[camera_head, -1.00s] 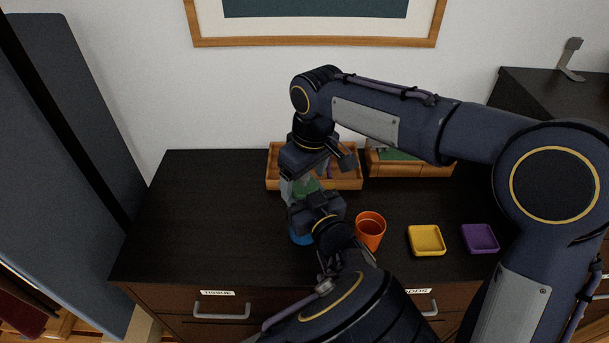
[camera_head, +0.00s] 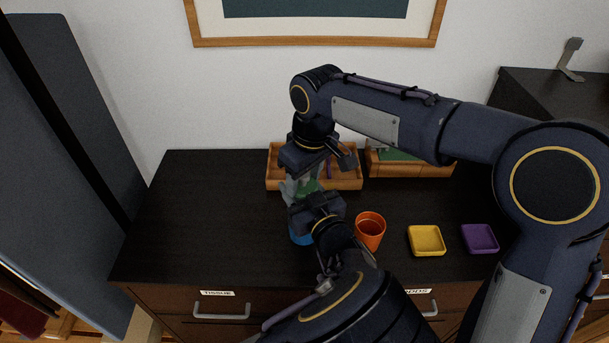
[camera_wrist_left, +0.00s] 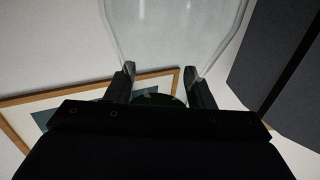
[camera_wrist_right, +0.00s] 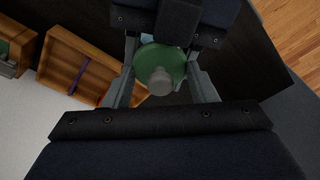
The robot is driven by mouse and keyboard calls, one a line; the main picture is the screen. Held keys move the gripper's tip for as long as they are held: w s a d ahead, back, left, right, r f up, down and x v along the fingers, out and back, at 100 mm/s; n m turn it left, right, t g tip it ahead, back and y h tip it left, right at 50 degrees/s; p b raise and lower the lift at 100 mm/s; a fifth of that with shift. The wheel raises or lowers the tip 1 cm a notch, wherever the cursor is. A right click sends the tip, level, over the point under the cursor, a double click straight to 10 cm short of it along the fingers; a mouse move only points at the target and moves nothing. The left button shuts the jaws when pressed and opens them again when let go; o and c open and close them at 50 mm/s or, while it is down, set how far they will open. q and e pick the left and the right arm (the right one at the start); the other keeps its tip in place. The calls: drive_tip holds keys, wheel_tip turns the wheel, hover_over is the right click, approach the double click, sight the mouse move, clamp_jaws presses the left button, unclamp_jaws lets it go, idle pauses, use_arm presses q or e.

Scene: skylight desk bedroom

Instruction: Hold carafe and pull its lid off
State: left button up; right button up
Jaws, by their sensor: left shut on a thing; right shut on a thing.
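The carafe's clear glass body (camera_wrist_left: 178,35) shows between the fingers of my left gripper (camera_wrist_left: 160,70) in the left wrist view; that gripper is shut on it. In the head view my left gripper (camera_head: 305,205) is low, in front of the carafe and hiding much of it. The green lid (camera_wrist_right: 162,65) with a grey knob shows between the fingers of my right gripper (camera_wrist_right: 160,85), which points down from above and is shut on it. In the head view only a bit of green (camera_head: 309,186) shows. Whether lid and carafe touch is hidden.
A blue thing (camera_head: 300,238) shows low beneath my left gripper. An orange cup (camera_head: 370,231) stands close on the right, then a yellow tray (camera_head: 426,240) and a purple tray (camera_head: 480,238). A wooden tray (camera_head: 345,181) lies behind. The dark desktop's left side (camera_head: 200,210) is clear.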

drive_tip(key=shift+r, duration=0.15)
drive_tip(key=shift+r, duration=0.95)
drive_tip(key=shift+c, duration=0.2)
drive_tip(key=shift+r, duration=2.05)
use_arm(q)
drive_tip(key=o, duration=1.4)
drive_tip(key=shift+o, duration=0.2)
